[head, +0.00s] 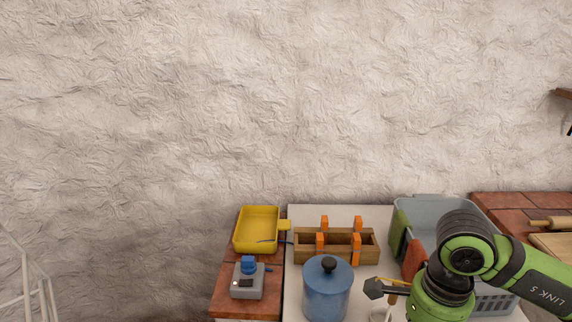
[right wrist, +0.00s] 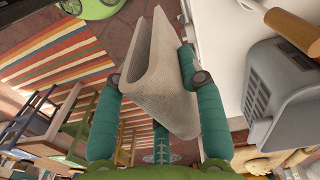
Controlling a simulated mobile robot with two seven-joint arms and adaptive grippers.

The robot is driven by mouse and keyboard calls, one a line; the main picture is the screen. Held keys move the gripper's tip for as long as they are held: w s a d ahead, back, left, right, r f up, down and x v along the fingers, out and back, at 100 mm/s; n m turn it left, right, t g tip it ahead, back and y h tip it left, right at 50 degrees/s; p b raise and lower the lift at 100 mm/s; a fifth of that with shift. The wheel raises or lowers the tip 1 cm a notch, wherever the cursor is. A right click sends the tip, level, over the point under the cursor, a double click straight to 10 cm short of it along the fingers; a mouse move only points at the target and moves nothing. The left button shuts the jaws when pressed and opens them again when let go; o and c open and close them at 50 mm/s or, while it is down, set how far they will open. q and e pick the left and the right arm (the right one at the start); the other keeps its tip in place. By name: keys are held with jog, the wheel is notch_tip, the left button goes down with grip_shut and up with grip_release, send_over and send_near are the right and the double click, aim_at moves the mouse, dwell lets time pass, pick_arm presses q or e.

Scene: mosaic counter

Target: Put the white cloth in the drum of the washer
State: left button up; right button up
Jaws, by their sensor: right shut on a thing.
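The white cloth (right wrist: 168,98) hangs folded between the teal fingers of my right gripper (right wrist: 152,68) in the right wrist view. The gripper is shut on it, and the cloth stands out past the fingertips over the floor. In the head view my right arm comes in from the right over the counter's right part; its fingers and the cloth are out of frame there. I cannot make out the washer or its drum in either view. My left gripper is not in view.
On the counter are a yellow tray (head: 257,229), a grey device (head: 247,283), a blue lidded canister (head: 326,292), a wooden box with orange pegs (head: 335,247) and a grey crate (head: 425,207). A striped rug (right wrist: 62,55) and blue-grey wooden furniture (right wrist: 62,106) show in the wrist view.

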jog(key=a+n, duration=0.1)
jog(key=n, duration=0.3)
jog(key=w+a+f+n, duration=0.1)
jog(key=n, duration=0.4)
jog(key=a+f+n, duration=0.1)
jog(key=n, duration=0.3)
jog(key=shift+w+a, duration=0.15)
jog(key=shift+a, duration=0.2)
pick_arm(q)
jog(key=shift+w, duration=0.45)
pick_arm(e)
jog(key=shift+w+a+f+n, duration=0.1)
jog(key=shift+a+n, duration=0.05)
jog(key=shift+n, duration=0.65)
jog(key=shift+a+n, duration=0.1)
jog(key=shift+n, duration=0.7)
